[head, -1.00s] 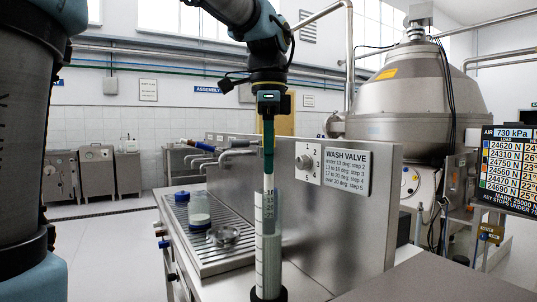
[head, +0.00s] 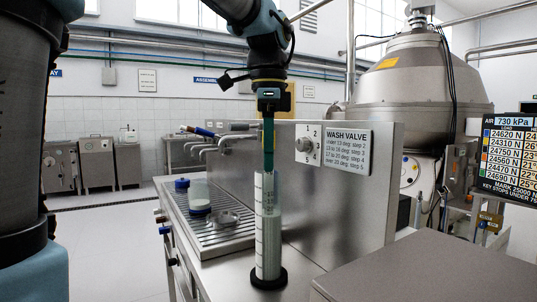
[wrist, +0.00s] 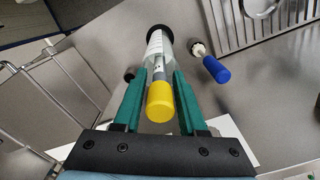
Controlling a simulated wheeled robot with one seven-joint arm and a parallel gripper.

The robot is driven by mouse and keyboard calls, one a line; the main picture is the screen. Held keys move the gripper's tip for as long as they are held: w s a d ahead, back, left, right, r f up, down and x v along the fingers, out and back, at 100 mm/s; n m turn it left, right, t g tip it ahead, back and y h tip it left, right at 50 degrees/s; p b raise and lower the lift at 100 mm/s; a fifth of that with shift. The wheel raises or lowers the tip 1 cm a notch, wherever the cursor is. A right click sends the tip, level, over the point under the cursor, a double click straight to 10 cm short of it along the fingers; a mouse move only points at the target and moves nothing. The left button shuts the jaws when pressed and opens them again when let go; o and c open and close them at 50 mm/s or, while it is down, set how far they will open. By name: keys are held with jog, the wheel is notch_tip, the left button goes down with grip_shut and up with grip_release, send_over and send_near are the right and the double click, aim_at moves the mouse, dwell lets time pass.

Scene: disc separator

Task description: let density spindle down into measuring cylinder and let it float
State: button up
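The measuring cylinder (head: 267,240) stands upright on the steel bench on a black round base (head: 268,278); it is clear with scale marks and holds a pale greenish liquid. My gripper (head: 268,170) points down just above its mouth, with green fingers. In the wrist view my gripper (wrist: 160,85) has one finger on each side of the density spindle's yellow top (wrist: 160,102), close against it, and looks shut on it. The spindle's thin stem (wrist: 158,70) runs down into the cylinder, which also shows there (wrist: 157,48). The spindle's lower end cannot be made out.
A steel panel with a wash valve sign (head: 344,150) rises close behind the cylinder. A slatted drain tray (head: 215,240) at left carries a blue-capped jar (head: 199,195) and a steel dish (head: 222,220). A blue-handled tool (wrist: 215,70) lies beside the cylinder. A screen (head: 510,155) stands at right.

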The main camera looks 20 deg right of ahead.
jog(key=o, duration=0.3)
notch_tip(320, 180, up, 11)
jog(key=shift+f+p, duration=0.1)
jog(key=shift+p, duration=0.4)
dwell(0.5)
